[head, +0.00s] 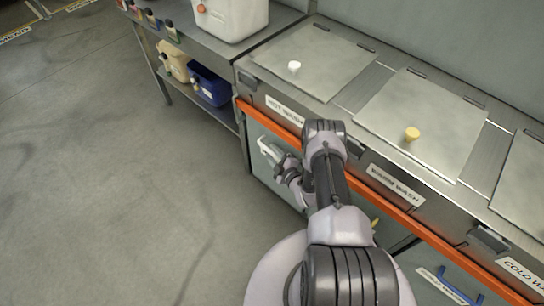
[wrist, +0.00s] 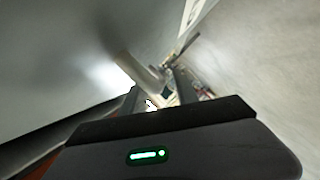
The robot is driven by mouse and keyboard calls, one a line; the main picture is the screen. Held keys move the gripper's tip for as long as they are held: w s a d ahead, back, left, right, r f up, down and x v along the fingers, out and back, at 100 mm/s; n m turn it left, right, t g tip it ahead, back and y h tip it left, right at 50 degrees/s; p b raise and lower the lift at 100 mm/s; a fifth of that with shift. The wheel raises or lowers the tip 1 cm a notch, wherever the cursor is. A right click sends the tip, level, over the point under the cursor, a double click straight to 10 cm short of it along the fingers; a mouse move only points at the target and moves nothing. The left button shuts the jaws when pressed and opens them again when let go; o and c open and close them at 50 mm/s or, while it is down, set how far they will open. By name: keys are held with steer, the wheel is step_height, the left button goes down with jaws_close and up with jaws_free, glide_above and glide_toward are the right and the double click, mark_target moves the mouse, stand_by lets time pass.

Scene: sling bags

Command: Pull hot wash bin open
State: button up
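The hot wash bin (head: 255,140) is the grey-green front below the HOT WASH label (head: 285,109), under the left end of the steel counter. It looks closed, though my arm hides its right part. A white handle (head: 266,146) sits on its front. My gripper (head: 273,154) is at this handle, with its fingers partly hidden in the head view. In the wrist view, the pale handle bar (wrist: 140,74) reaches in between the two dark fingers (wrist: 160,92). The fingers look apart; whether they touch the bar is unclear.
An orange rail (head: 270,117) runs along the counter front above the bins. A lower bin at right has a blue handle (head: 452,288). A side table at left holds a white container (head: 232,18), with a blue tub (head: 209,86) on its shelf. The floor at left is clear.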

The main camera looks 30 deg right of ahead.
steer(key=shift+w, duration=0.5)
jaws_close()
stand_by(1.1)
